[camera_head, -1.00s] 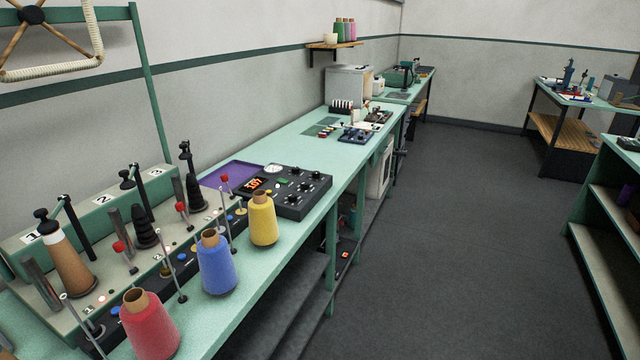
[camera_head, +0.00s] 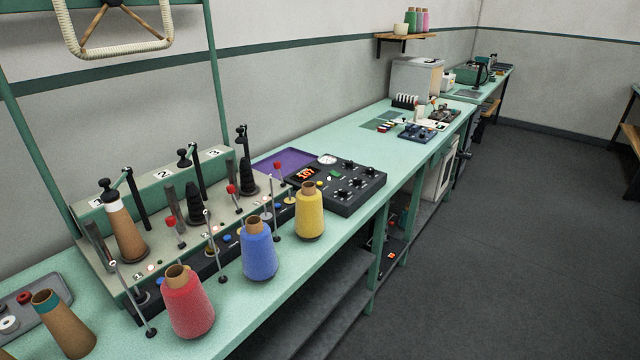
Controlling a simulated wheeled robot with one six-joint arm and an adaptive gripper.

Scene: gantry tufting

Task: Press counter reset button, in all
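A dark control box (camera_head: 341,186) lies on the mint-green bench, behind the yellow cone. It has a lit red number display (camera_head: 303,174), a small green button (camera_head: 334,175), a round white gauge (camera_head: 327,160) and several black knobs. Which control is the counter reset button I cannot tell; no label is readable at this size. The tufting unit (camera_head: 160,215) left of the box has numbered stations 1, 2 and 3, with small coloured buttons along its front. My gripper is not in view.
Red (camera_head: 188,302), blue (camera_head: 258,248) and yellow (camera_head: 309,211) yarn cones stand along the bench front, near thin upright rods. A brown cone (camera_head: 64,323) and grey tray (camera_head: 30,305) are at left. Open floor (camera_head: 490,250) lies right of the bench.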

